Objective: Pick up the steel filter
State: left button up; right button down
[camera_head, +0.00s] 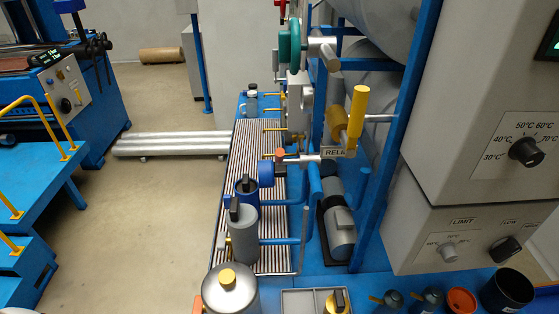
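Neither of my grippers shows in the head view. Several filter-like canisters stand in a line along the blue platform. A large steel canister with a yellow knob (230,294) stands at the bottom edge and is partly cut off. Behind it is a grey cylinder with a black top (243,222), joined to piping. A blue canister with a black top (247,189) stands just beyond that. I cannot tell for sure which one is the steel filter; the steel canister is the most metallic-looking. No gripper touches any of them.
A ribbed grate (262,150) runs beneath the canisters. A grey tray (303,302) sits right of the steel canister. Pipes and a yellow-handled valve (357,112) rise at centre right. A grey control box (470,235) overhangs the right. Cups and bottles stand at bottom right.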

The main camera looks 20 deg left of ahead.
aim_at(246, 187)
jog(key=i+l+u, duration=0.2)
jog(key=l+u, duration=0.25)
jog(key=i+l+u, duration=0.15)
jog(key=l+u, duration=0.55)
jog(key=u, duration=0.15)
jog(key=j+z, duration=0.2)
jog(key=j, duration=0.2)
jog(key=k+j+z, duration=0.15)
jog(key=j, duration=0.3)
jog(key=j+z, duration=0.2)
jog(key=j, duration=0.2)
jog(key=k+j+z, duration=0.2)
jog(key=j, duration=0.2)
jog(key=j+z, duration=0.35)
jog(key=j, duration=0.45)
jog(key=k+j+z, duration=0.15)
jog(key=j+z, duration=0.15)
jog(key=j, duration=0.5)
jog(key=i+j+z, duration=0.25)
jog(key=j, duration=0.2)
jog(key=j+z, duration=0.25)
jog(key=j, duration=0.2)
jog(key=i+j+z, duration=0.25)
jog(key=j, duration=0.3)
jog(key=k+l, duration=0.05)
jog(key=k, duration=0.05)
